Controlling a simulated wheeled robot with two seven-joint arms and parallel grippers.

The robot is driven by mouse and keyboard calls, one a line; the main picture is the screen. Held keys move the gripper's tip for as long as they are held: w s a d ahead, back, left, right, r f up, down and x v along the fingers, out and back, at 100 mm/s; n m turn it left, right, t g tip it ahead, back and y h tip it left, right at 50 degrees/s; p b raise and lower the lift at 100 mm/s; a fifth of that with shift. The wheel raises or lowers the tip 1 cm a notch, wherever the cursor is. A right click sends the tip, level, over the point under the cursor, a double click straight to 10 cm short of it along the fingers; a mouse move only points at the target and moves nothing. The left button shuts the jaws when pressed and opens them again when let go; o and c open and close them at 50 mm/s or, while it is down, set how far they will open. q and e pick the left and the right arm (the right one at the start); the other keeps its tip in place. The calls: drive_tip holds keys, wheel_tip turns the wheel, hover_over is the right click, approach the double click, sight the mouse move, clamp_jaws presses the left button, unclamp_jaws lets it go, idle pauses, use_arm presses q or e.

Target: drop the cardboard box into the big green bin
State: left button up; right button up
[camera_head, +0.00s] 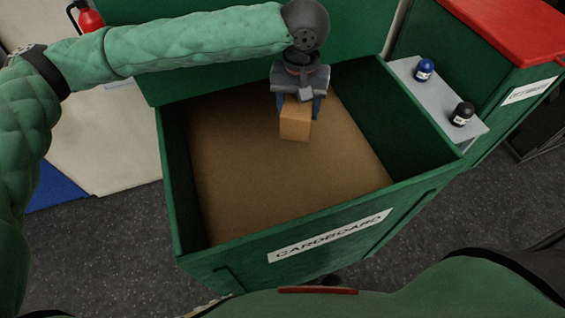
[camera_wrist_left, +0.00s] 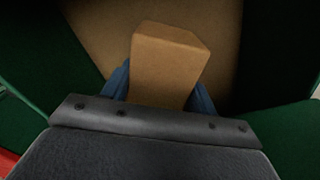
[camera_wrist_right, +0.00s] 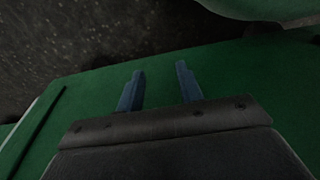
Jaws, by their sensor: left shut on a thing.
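The cardboard box (camera_head: 295,121) is a small tan block held between the blue fingers of my left gripper (camera_head: 298,103). It hangs over the inside of the big green bin (camera_head: 345,212), which bears a CARDBOARD label and has a brown bottom. In the left wrist view the box (camera_wrist_left: 168,62) sits between the two fingers of the left gripper (camera_wrist_left: 158,88), with the brown bottom behind it. My right gripper (camera_wrist_right: 158,88) shows in the right wrist view with its two blue fingers apart and nothing between them, near a green surface.
A grey shelf (camera_head: 409,72) at the bin's right side holds a blue-capped bottle (camera_head: 424,69) and a black bottle (camera_head: 462,114). A green bin with a red lid (camera_head: 520,25) stands at the upper right. A red extinguisher (camera_head: 89,17) is at the upper left.

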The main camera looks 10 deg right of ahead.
use_arm(q)
drive_tip(key=shift+f, duration=0.35)
use_arm(e)
drive_tip(key=shift+w+a+r, duration=0.15)
drive_tip(key=shift+a+r, duration=0.05)
drive_tip(key=shift+r, duration=0.25)
drive_tip(key=shift+w+a+r, duration=0.15)
drive_tip(key=shift+r, duration=0.25)
use_arm(q)
drive_tip(key=o, duration=1)
use_arm(e)
drive_tip(key=shift+d, duration=0.1)
